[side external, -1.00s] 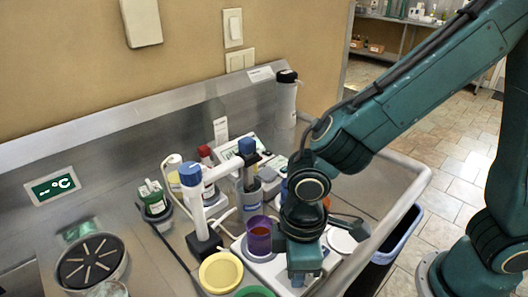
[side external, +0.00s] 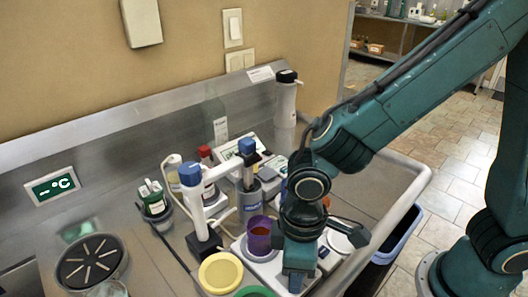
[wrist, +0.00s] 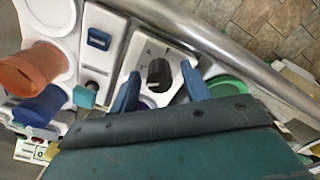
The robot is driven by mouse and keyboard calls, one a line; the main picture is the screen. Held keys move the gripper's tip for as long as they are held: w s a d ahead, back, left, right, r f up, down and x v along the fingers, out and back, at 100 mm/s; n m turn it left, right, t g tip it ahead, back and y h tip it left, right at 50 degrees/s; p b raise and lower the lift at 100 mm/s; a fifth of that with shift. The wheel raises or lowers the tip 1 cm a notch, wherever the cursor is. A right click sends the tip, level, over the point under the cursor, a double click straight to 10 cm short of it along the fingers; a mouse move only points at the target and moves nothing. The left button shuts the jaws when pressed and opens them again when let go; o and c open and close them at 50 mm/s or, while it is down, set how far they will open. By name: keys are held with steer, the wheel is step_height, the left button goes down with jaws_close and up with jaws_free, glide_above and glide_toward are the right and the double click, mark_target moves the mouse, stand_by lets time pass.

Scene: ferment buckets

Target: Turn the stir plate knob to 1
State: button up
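The stir plate knob (wrist: 158,74) is a dark, round-based knob on a white panel with small marks around it, in the wrist view. The numerals are too small to read. My gripper (wrist: 160,72) is open, one blue finger on each side of the knob, with a visible gap to it. In the side external view my gripper (side external: 298,284) points down at the front of the white stir plate (side external: 262,264) and hides the knob.
A purple cup (side external: 259,240) with reddish contents stands close beside my gripper. A yellow-lidded container (side external: 221,272) and a blue-capped white stand (side external: 193,205) are to the left. The counter's raised rim (side external: 385,222) is at the right.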

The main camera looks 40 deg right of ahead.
steer(key=shift+r, duration=0.15)
step_height(320, 180, up, 14)
steer(key=shift+f, duration=0.25)
stand_by(0.7)
steer(key=shift+d, duration=0.1)
steer(key=s+d+r+m+t, duration=0.1)
steer(key=s+d+m+t, duration=0.1)
steer(key=d, duration=0.8)
steer(key=s+d+r+m+t, duration=0.2)
steer(key=s+d+m+t, duration=0.1)
steer(key=d, duration=0.8)
steer(key=shift+s+d+r+m+t, duration=0.25)
steer(key=shift+s+m, duration=0.4)
steer(key=shift+m, duration=0.75)
steer(key=shift+r, duration=0.1)
